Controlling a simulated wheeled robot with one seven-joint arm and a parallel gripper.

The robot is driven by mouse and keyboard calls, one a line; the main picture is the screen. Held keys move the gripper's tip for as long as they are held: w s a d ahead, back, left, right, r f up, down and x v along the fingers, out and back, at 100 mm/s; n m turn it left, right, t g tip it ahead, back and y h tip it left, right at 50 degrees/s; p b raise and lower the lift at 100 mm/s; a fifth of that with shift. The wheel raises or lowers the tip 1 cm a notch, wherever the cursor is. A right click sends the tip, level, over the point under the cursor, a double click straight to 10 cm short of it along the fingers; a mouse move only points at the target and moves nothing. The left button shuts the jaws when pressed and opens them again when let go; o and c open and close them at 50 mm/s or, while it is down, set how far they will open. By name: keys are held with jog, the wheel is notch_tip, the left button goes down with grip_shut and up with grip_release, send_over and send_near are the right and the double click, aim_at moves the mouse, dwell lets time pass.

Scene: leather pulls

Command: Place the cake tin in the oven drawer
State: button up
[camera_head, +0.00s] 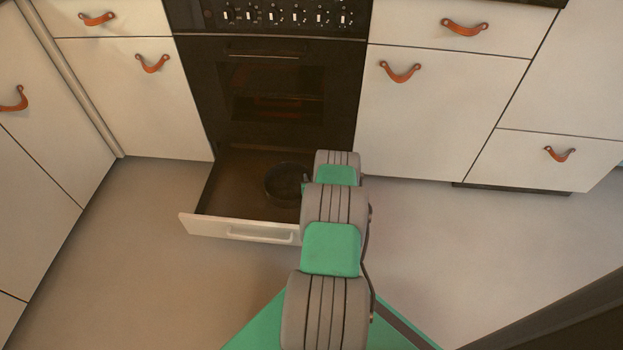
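The oven drawer (231,196) is pulled out below the black oven (270,95), near the floor. A dark round cake tin (284,184) shows at the drawer, toward its right side and back. It looks level, but I cannot tell whether it rests on the drawer floor or is held just above it. My arm reaches forward over the drawer's right part and hides the tin's right edge. My gripper is hidden behind my own arm links, so its fingers do not show.
The drawer's pale front with its handle (262,235) stands out over the grey floor (140,260). White cabinets with leather pulls (400,72) flank the oven, all closed. The floor left and right of the drawer is clear. A dark edge (570,315) shows at the lower right.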

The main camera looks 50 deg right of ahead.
jog(key=shift+r, duration=0.15)
jog(key=p+v, duration=0.3)
jog(key=v, duration=0.4)
jog(key=shift+s+a+r+p, duration=0.1)
jog(key=shift+s+p, duration=0.05)
jog(key=shift+p, duration=0.2)
jog(key=w+a+r+n+y, duration=0.4)
jog(key=w+a+r, duration=0.5)
jog(key=w+r, duration=0.4)
jog(key=a+r+n+g+y, duration=0.2)
jog(key=a+r, duration=0.9)
jog(key=r, duration=0.1)
jog(key=s+a+r+g+y, duration=0.1)
jog(key=s+a+r, duration=0.2)
jog(key=a+r, duration=0.15)
jog(key=s+a+r+g, duration=0.1)
jog(key=s+a+r, duration=0.25)
jog(key=a, duration=0.25)
jog(key=s+a+r+g, duration=0.1)
jog(key=s+a+r, duration=0.1)
jog(key=s+a, duration=0.2)
jog(key=s+a+r+n+g, duration=0.1)
jog(key=s+a+r, duration=0.2)
jog(key=s, duration=0.7)
jog(key=s+a+r+g, duration=0.2)
jog(key=s+a+r, duration=0.1)
jog(key=s, duration=0.3)
jog(key=shift+s+a+n, duration=0.3)
jog(key=shift+s+a, duration=0.1)
jog(key=shift+a, duration=0.45)
